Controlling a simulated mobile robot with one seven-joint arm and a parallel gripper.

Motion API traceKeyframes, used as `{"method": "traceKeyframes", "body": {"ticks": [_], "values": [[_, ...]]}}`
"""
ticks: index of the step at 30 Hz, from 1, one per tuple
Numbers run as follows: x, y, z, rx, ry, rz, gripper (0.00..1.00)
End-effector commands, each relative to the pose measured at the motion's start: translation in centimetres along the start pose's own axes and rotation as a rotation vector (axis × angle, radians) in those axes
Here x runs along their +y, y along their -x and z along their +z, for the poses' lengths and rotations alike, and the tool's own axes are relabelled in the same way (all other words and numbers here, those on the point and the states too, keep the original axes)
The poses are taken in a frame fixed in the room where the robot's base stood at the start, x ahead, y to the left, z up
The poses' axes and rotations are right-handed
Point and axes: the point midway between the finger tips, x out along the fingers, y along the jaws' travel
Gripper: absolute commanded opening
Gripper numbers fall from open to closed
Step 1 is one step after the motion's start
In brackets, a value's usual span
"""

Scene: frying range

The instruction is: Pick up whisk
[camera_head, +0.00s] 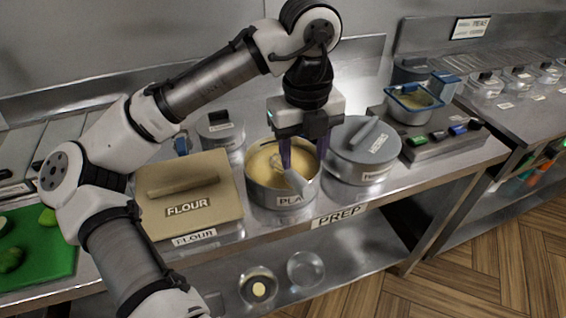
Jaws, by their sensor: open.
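The whisk (297,180) stands tilted in a round metal pot (267,199) on the prep counter.
A lidded pot (363,155) stands close on the right, and a flour box (158,214) on the left. A smaller lidded pot (221,130) is behind. A blue-rimmed container (411,108) is farther right. A green cutting board (50,258) lies at far left.

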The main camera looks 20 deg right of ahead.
Motion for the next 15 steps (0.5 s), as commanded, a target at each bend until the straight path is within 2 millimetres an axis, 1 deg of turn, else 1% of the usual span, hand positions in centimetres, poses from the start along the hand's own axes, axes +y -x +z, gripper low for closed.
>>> {"method": "traceKeyframes", "body": {"ticks": [1,6,9,15], "values": [[0.1,-1.1,-0.1,0.003,-0.001,0.000,0.50],[0.1,-4.3,0.0,0.002,0.000,0.000,0.50],[0.0,-5.5,0.0,0.000,0.000,-0.001,0.50],[0.1,-6.7,0.1,-0.001,0.001,-0.002,0.50]]}}
